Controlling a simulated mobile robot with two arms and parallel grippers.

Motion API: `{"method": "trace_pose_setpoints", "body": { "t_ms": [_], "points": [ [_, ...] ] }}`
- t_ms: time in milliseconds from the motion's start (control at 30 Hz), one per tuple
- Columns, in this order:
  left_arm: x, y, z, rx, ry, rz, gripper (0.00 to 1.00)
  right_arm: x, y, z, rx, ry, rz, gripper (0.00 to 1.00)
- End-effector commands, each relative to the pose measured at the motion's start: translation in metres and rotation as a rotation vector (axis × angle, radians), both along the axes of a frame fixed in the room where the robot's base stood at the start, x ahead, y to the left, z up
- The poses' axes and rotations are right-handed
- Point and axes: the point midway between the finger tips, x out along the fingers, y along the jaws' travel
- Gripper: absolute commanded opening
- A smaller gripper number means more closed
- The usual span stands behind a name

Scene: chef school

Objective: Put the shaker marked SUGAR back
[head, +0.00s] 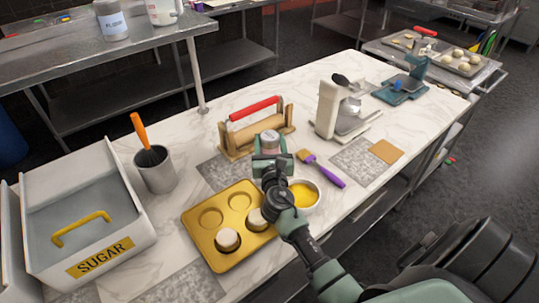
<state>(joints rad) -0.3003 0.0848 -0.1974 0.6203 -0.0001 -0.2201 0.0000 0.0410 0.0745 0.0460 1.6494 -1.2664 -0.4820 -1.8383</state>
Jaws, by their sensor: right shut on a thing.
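My right gripper (272,160) is over the middle of the marble counter, shut on a small shaker (269,136) with a pale, pinkish-grey top. The gripper hides most of the shaker's body, and I cannot read its marking. It is held just in front of the wooden rack with the rolling pin; I cannot tell whether its base touches the counter. A white bin (130,243) marked SUGAR, with a yellow handle, stands at the left. My left gripper is not in view.
A gold muffin tin (198,238) and a bowl of yellow liquid (303,193) flank my wrist. A labelled jar (111,22) is on the raised shelf (60,57).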

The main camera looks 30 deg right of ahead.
Motion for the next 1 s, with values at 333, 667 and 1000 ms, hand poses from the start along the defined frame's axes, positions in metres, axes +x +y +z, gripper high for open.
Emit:
{"method": "trace_pose_setpoints", "body": {
  "t_ms": [333,667,1000],
  "points": [
    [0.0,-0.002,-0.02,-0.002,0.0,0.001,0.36,0.0,0.0,-0.042,0.0,0.0,0.001,0.06],
    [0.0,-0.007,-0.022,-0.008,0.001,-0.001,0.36,0.0,0.0,-0.044,0.0,0.0,0.001,0.06],
    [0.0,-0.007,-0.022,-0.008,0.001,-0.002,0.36,0.0,0.0,-0.045,0.0,0.001,0.001,0.77]
  ]
}}
